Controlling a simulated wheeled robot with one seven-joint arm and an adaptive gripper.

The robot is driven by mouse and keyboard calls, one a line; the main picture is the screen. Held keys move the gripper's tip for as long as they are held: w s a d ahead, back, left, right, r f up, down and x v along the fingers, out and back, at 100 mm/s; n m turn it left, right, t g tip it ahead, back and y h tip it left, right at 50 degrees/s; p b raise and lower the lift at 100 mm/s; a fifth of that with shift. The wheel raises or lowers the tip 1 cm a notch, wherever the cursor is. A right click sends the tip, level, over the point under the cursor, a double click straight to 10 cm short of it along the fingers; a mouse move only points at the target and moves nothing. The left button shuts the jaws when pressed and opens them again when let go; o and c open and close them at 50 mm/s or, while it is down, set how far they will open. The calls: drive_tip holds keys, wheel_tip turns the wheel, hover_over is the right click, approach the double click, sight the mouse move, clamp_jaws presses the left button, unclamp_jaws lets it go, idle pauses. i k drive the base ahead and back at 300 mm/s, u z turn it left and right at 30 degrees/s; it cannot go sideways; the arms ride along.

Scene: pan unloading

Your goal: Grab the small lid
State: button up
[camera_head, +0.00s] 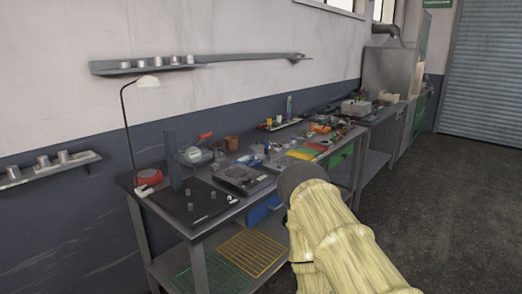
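I cannot pick out a small lid with certainty; things on the workbench (232,212) are small in this view. A pale grey round thing with a red handle (206,136) stands toward the back left of the bench. Several small grey pieces (191,208) sit on a black board (176,208) at the near left end. My arm (335,240), in a pale yellow cover with a dark grey part at its upper end, rises at the lower middle, in front of the bench. No gripper fingers show.
A lamp (147,82) and a red round thing (149,177) stand at the bench's left end. A dark flat device (243,178) lies mid-bench. Coloured trays and clutter fill the farther part. Wall shelves (130,69) hold grey cylinders. Floor (450,190) on the right is clear.

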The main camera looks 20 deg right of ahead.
sight(256, 145)
drive_tip(key=z, duration=1.7)
drive_tip(key=i, duration=1.45)
drive_tip(key=u, duration=1.85)
